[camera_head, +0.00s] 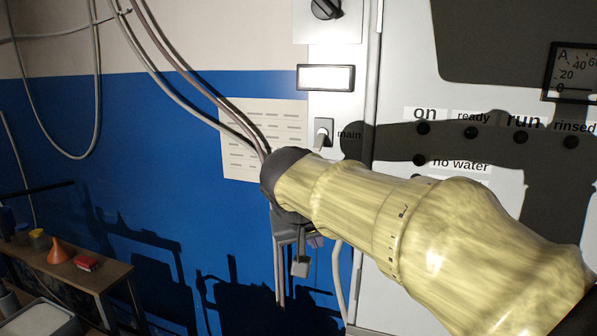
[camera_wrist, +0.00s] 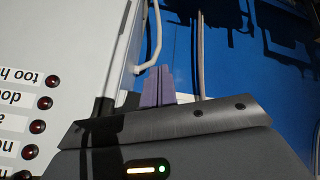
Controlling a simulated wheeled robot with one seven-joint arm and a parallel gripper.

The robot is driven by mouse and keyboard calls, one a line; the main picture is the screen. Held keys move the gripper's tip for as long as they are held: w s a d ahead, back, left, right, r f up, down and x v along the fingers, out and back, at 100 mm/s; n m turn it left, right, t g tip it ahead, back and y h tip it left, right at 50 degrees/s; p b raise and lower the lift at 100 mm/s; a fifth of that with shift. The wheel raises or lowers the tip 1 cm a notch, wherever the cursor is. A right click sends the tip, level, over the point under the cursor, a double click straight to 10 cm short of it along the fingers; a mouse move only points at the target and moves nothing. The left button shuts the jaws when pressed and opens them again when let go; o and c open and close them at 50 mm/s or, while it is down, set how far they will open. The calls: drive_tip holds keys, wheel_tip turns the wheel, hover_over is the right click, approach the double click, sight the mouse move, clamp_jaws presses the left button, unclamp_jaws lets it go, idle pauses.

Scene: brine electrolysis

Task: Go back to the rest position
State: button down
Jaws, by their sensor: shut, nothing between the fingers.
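My gripper shows in the wrist view (camera_wrist: 158,86) as two purple fingers pressed together with nothing between them. In the head view my arm reaches across from the lower right, and my gripper (camera_head: 317,242) is mostly hidden behind and below the arm's dark wrist. It points down in front of the blue wall, near the left edge of the grey cabinet (camera_head: 388,310). The fingers appear apart from the wall and the cabinet. No task object is held.
The cabinet carries a small main switch (camera_head: 324,132), a rotary knob (camera_head: 326,9) and several indicator lamps beside my arm. Hoses (camera_head: 185,95) hang along the wall. A wooden bench (camera_head: 90,277) with an orange funnel (camera_head: 58,252) and a red box (camera_head: 87,264) stands lower left.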

drive_tip(key=s+d+f+g, duration=0.1)
drive_tip(key=s+d+f, duration=0.3)
drive_tip(key=f, duration=0.5)
drive_tip(key=s+d+f+g+y, duration=0.1)
drive_tip(key=s+d+f, duration=0.3)
drive_tip(key=f, duration=0.5)
drive_tip(key=s+d+f+m+g+y, duration=0.1)
drive_tip(key=s+d+f, duration=0.3)
drive_tip(key=f, duration=0.4)
drive_tip(key=shift+s+d+f+g, duration=0.15)
drive_tip(key=shift+s+f+g, duration=0.25)
drive_tip(key=shift+s+g, duration=0.4)
drive_tip(key=c, duration=2.1)
unclamp_jaws()
drive_tip(key=shift+s, duration=0.1)
